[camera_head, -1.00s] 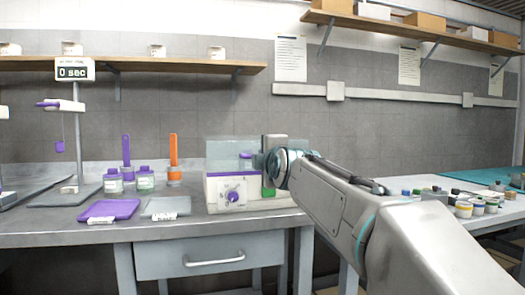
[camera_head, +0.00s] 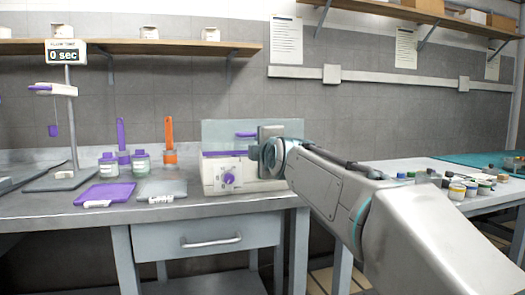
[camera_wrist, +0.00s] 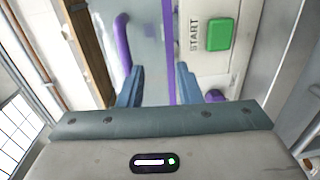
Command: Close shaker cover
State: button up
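The shaker (camera_head: 215,178) is a white box with a purple knob on its front, on the grey bench. Its clear cover (camera_head: 222,132) stands raised at the back, with a purple handle (camera_head: 246,134). My gripper (camera_head: 268,150) is at the right part of the shaker, in front of the cover. In the wrist view the blue fingers (camera_wrist: 160,66) are apart with nothing clearly between them. A purple edge strip (camera_wrist: 169,45) runs beyond the gap. The purple handle (camera_wrist: 122,42) is left of it, its lower end close to the left finger; contact is unclear. The green START button (camera_wrist: 219,34) is at right.
A purple tray (camera_head: 105,192) and a grey tray (camera_head: 163,188) lie left of the shaker. Purple-lidded jars (camera_head: 108,166) and an orange-handled brush (camera_head: 169,135) stand behind them. Small paint pots (camera_head: 457,191) crowd the right table.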

jog(key=f+p+v, duration=0.1)
jog(key=p+v, duration=0.1)
jog(key=v, duration=1.1)
jog(key=shift+s+r, duration=0.4)
jog(key=shift+r, duration=0.1)
jog(key=shift+d, duration=0.15)
